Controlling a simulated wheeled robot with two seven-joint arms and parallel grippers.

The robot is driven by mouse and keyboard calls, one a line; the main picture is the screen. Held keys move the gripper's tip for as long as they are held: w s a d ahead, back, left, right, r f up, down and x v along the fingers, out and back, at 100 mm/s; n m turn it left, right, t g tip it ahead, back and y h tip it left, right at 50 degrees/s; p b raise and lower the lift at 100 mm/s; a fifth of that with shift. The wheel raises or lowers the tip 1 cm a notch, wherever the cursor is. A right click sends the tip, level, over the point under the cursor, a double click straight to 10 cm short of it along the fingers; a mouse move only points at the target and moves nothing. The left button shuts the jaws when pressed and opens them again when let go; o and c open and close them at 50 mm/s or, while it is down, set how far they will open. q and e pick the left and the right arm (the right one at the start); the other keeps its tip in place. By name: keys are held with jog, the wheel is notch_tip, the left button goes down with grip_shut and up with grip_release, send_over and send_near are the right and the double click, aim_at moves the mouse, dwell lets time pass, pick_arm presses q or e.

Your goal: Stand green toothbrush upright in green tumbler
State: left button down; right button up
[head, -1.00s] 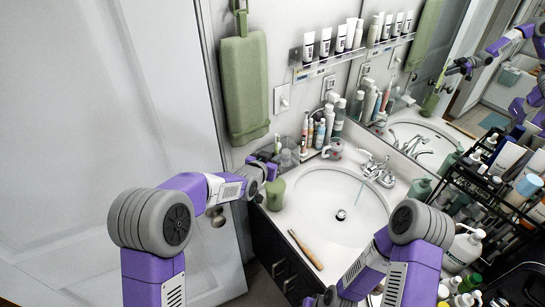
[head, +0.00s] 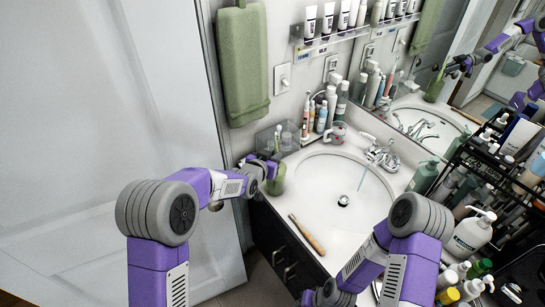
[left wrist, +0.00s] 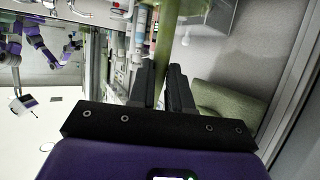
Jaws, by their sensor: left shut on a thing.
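The green tumbler (head: 278,182) stands on the counter's left corner beside the sink. My left gripper (head: 274,163) is at the tumbler's rim, shut on the green toothbrush (head: 277,140). The toothbrush is roughly upright, its upper end above the fingers. My right gripper is out of view.
A clear box (head: 290,132) and several bottles (head: 322,115) stand behind the tumbler. A wooden-handled brush (head: 307,235) lies on the front counter. The sink (head: 335,195) is to the right. A green towel (head: 243,65) hangs on the wall. A crowded black rack (head: 470,165) fills the right.

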pick_arm(q)
notch_tip(320, 180, down, 4)
jog(key=b, duration=0.4)
jog(key=shift+f, duration=0.25)
jog(key=c, duration=1)
grip_release()
jog(key=v, duration=0.7)
jog(key=shift+s+a+r, duration=0.1)
jog(key=shift+s, duration=0.15)
